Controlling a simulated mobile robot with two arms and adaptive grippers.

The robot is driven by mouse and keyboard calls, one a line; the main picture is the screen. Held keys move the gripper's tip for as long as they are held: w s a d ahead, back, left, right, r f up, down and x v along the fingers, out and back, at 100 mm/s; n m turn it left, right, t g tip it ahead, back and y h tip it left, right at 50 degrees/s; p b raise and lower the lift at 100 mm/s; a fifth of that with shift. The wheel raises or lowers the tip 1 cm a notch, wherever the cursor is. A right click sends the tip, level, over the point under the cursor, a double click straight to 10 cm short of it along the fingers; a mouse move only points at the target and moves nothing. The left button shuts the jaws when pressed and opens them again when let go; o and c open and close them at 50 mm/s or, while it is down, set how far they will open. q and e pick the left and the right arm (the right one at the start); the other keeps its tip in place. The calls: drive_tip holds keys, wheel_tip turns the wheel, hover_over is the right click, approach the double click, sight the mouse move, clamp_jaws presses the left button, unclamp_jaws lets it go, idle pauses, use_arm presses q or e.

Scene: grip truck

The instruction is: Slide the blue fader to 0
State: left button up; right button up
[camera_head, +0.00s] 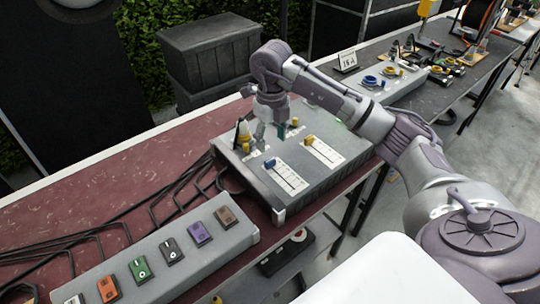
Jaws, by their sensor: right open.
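The blue fader (270,164) is a small blue knob at the upper-left end of a white scale plate (289,180) on the grey control box (318,180). A yellow fader (309,140) sits on a similar plate to its right. My right gripper (272,133) points down, open, over the back part of the box, behind the blue fader and apart from it. Its fingers partly hide the box behind. The scale's numbers are too small to read. My left gripper is not in view.
A long grey strip with several coloured switches (171,250) lies at the front left. Black cables (150,212) run over the red tabletop (95,185). Another panel with blue and yellow knobs (385,83) and a small sign (347,60) stand farther back.

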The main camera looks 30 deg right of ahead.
sight(271, 160)
drive_tip(key=f, duration=0.4)
drive_tip(key=shift+w+p, duration=0.25)
drive_tip(key=shift+p, duration=0.1)
wheel_tip(271, 160, down, 2)
drive_tip(key=shift+f, duration=0.25)
drive_tip(key=shift+f+p, duration=0.35)
drive_tip(key=shift+f, duration=0.4)
drive_tip(key=shift+c, duration=0.3)
clamp_jaws()
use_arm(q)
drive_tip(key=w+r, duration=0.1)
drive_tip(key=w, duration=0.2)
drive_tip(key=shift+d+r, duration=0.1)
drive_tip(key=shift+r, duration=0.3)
